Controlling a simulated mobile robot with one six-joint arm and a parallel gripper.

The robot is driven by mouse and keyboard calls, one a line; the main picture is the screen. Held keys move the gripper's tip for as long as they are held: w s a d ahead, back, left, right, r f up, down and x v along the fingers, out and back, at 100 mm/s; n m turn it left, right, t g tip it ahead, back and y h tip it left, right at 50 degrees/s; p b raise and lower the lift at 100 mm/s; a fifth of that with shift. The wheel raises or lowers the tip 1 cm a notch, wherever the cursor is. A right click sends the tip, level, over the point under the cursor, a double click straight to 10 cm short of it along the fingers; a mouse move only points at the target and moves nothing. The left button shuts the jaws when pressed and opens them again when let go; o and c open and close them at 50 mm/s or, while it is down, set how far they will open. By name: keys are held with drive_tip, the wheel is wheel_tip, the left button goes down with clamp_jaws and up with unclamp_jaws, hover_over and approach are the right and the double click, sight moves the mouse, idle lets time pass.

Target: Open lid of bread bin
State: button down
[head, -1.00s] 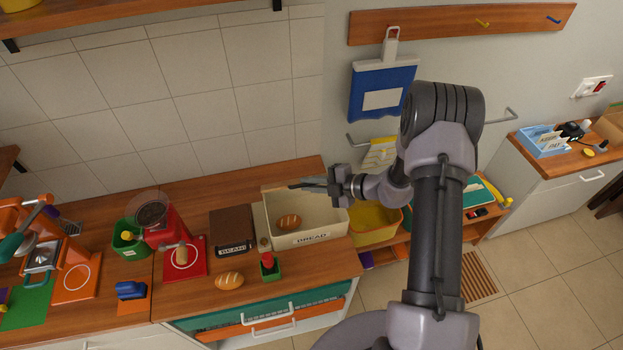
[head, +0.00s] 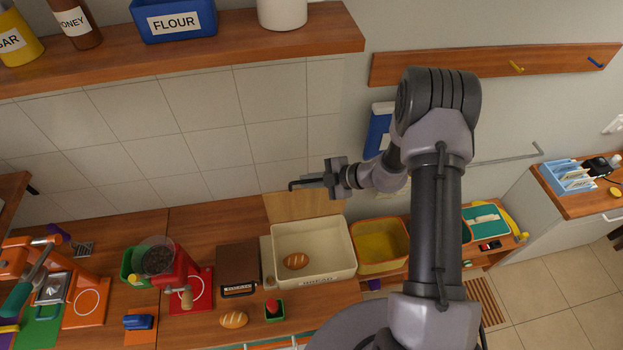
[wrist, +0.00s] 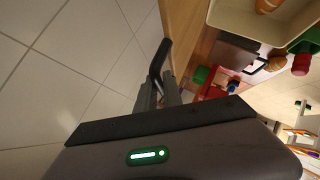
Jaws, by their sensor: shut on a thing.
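The cream bread bin (head: 345,262) stands on the counter, open at the top, with a brown loaf (head: 296,261) inside. Its wooden lid (head: 300,206) stands raised behind the opening, against the tiled wall side. My gripper (head: 306,183) is at the lid's top edge, shut on the dark lid handle (head: 291,185). In the wrist view, the fingers (wrist: 157,92) close around the black handle (wrist: 159,58), beside the wooden lid (wrist: 186,28). The bin's label is partly legible at its front.
A yellow bin (head: 381,243) stands right of the bread bin. A brown box (head: 238,262), a red grinder (head: 180,282) and another loaf (head: 234,320) are to the left and front. A shelf (head: 230,45) with a blue flour container (head: 174,18) hangs above.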

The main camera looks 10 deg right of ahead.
drive_tip(key=shift+w, duration=0.25)
drive_tip(key=c, duration=1.6)
unclamp_jaws()
drive_tip(key=shift+c, duration=0.2)
drive_tip(key=b+v, duration=0.1)
drive_tip(key=v, duration=1.6)
drive_tip(key=shift+d, duration=0.25)
